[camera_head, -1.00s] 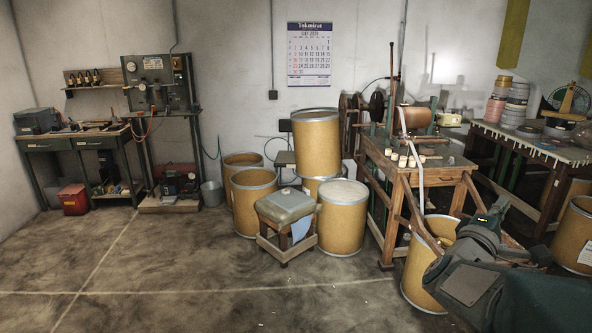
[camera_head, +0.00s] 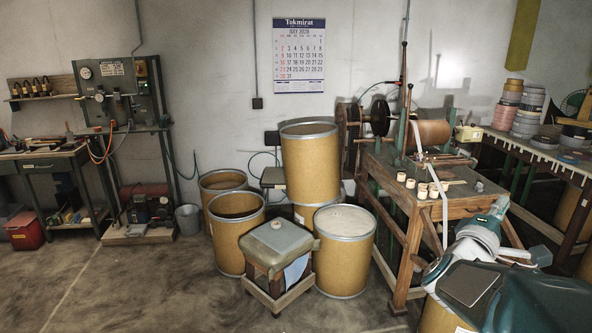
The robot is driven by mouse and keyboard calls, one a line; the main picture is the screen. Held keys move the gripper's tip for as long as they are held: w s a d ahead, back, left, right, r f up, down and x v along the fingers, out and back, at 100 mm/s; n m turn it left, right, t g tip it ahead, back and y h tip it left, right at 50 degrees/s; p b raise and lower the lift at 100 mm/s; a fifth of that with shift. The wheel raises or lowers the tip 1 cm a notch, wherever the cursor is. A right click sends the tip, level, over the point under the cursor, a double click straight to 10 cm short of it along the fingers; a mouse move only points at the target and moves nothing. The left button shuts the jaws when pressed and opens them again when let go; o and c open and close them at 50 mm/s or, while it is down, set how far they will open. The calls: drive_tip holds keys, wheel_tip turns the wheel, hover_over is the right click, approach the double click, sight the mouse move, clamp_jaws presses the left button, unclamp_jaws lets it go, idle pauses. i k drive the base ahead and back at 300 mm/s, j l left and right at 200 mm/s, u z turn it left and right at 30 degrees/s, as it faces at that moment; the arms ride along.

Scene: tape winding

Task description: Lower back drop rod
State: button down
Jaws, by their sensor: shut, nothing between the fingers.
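The winding machine stands on a wooden workbench (camera_head: 425,190) at the right of centre. It carries a copper-coloured roll (camera_head: 430,133) and a black wheel (camera_head: 379,117). A tall, thin reddish-brown rod (camera_head: 404,70) stands nearly upright at the machine. It looks like a drop rod, but I cannot tell front from back rods at this size. My gripper (camera_head: 497,210) is at the end of my green and grey arm in the lower right, in front of the bench's right side. It is shut and empty, apart from the rod. Its fingers are hard to make out.
Several fibre drums, including a lidded one (camera_head: 344,245), and a small padded stool (camera_head: 278,258) stand left of the bench. A table (camera_head: 545,160) with tape rolls (camera_head: 527,118) is at right. The floor at lower left is clear.

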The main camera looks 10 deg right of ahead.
sight(409, 86)
drive_tip(key=i+z, duration=0.15)
drive_tip(key=i, duration=0.55)
drive_tip(key=i+j+z, duration=0.2)
drive_tip(key=i, duration=0.55)
drive_tip(key=i+l+u, duration=0.1)
drive_tip(key=i, duration=0.35)
drive_tip(key=i+l, duration=0.25)
drive_tip(key=i, duration=0.25)
drive_tip(key=i+l+u, duration=0.15)
drive_tip(key=i, duration=0.3)
drive_tip(key=i+l+u, duration=0.4)
drive_tip(key=l, duration=0.2)
